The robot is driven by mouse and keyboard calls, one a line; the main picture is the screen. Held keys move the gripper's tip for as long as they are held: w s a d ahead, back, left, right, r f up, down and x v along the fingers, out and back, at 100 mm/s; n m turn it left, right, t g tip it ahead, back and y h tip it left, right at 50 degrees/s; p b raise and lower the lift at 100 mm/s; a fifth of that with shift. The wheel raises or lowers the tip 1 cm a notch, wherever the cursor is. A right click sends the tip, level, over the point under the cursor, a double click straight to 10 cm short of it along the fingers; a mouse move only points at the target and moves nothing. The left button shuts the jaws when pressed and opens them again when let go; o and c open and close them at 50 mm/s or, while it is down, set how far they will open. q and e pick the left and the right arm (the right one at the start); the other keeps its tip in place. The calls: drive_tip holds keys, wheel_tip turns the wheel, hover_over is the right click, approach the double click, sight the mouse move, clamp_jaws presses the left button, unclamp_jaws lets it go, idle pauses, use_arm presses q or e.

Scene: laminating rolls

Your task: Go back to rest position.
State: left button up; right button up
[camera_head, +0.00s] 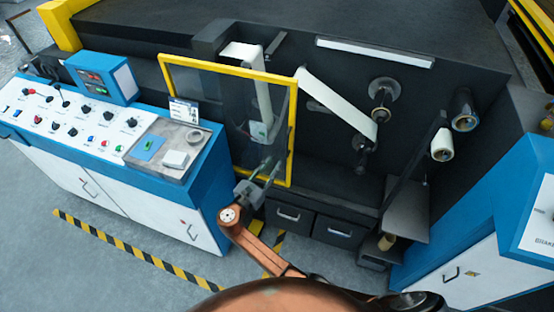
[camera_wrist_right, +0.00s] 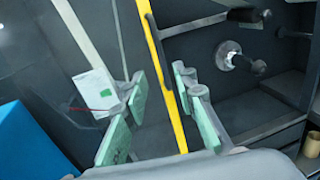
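My right gripper (camera_head: 268,168) is in front of the lower right part of the yellow-framed clear door (camera_head: 226,66). In the right wrist view its green-padded fingers (camera_wrist_right: 165,98) are spread wide apart and hold nothing. The door's yellow edge (camera_wrist_right: 162,62) shows between the fingers there; I cannot tell whether they touch it. My right arm reaches up from the bottom of the head view. My left gripper is not in view.
A blue control cabinet (camera_head: 150,205) with a sloped panel stands left of the door. A white web (camera_head: 338,102) runs to rollers on the right. A blue cabinet (camera_head: 470,240) stands at right. Drawers (camera_head: 288,217) sit below. Grey floor (camera_head: 80,270) is open at lower left.

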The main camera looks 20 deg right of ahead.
drive_tip(key=shift+s+a, duration=0.1)
idle(0.5)
drive_tip(key=s+d+f+m+g+y, duration=0.1)
drive_tip(key=s+d+f+g+y, duration=0.15)
drive_tip(key=f, duration=1.05)
drive_tip(key=s+d+f+m+g+y, duration=0.1)
drive_tip(key=s+d+f+y, duration=0.15)
drive_tip(key=f, duration=1.05)
drive_tip(key=s+d+f+m+g+y, duration=0.2)
drive_tip(key=s+f, duration=0.4)
drive_tip(key=f, duration=0.4)
drive_tip(key=s+d+f+m+g+y, duration=0.1)
drive_tip(key=s+d+f+m+g, duration=0.15)
drive_tip(key=s+f, duration=0.55)
drive_tip(key=s+d+f+m+g+y, duration=0.1)
drive_tip(key=s+f+m, duration=0.5)
drive_tip(key=s, duration=0.8)
drive_tip(key=s+d+f+m+g+y, duration=0.1)
drive_tip(key=s+d+f+m, duration=0.3)
drive_tip(key=s, duration=1.1)
drive_tip(key=s+d+f+m+g+y, duration=0.1)
drive_tip(key=s+d+f+m+y, duration=0.2)
drive_tip(key=s+f+m, duration=0.5)
drive_tip(key=s+f, duration=0.2)
drive_tip(key=s, duration=0.4)
drive_tip(key=shift+s+d+f+m, duration=0.15)
drive_tip(key=shift+f+m, duration=0.2)
drive_tip(key=shift+f, duration=0.05)
